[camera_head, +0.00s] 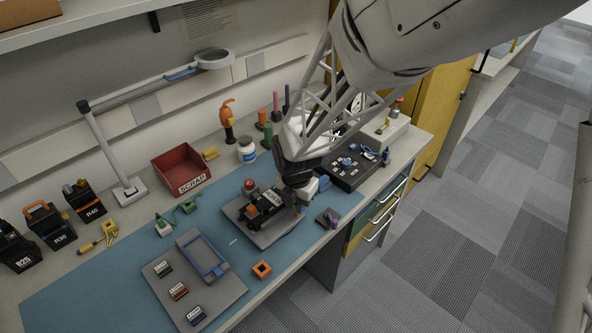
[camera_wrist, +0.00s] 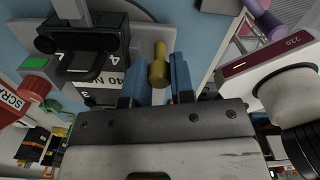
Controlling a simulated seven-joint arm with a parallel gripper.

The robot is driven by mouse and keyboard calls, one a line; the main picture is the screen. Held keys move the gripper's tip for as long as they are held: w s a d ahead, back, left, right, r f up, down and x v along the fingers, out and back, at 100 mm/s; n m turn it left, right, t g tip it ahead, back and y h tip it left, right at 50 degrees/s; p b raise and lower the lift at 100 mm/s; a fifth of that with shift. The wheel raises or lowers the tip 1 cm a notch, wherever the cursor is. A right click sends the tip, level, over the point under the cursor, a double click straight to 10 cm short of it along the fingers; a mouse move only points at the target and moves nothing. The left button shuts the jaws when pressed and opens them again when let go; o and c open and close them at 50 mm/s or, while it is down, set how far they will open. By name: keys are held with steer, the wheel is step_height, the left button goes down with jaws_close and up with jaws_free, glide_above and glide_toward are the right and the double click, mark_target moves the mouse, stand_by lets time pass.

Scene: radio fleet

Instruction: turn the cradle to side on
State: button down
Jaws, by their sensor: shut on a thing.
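The black cradle (camera_head: 264,207) sits on a grey base plate (camera_head: 286,232) on the blue mat, lying at a slant, with a white label on its upper side. In the wrist view the black body (camera_wrist: 85,42) and its label, partly reading "40 N", fill the upper left. My gripper (camera_head: 297,197) is at the cradle's right end. In the wrist view my gripper's blue fingers (camera_wrist: 156,78) stand on either side of a brass-coloured peg (camera_wrist: 159,62) and are shut on it. The peg's lower part and its joint to the cradle are hidden.
A red scrap bin (camera_head: 181,168) and a white jar (camera_head: 246,150) stand behind. A dark board (camera_head: 350,176) is at right.

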steer(key=shift+w, duration=0.1)
stand_by(0.3)
steer(key=c, duration=1.3)
jaws_free()
steer(key=shift+o, duration=0.2)
steer(key=shift+r, duration=0.15)
steer(key=shift+r, duration=3.75)
steer(key=shift+d, duration=0.1)
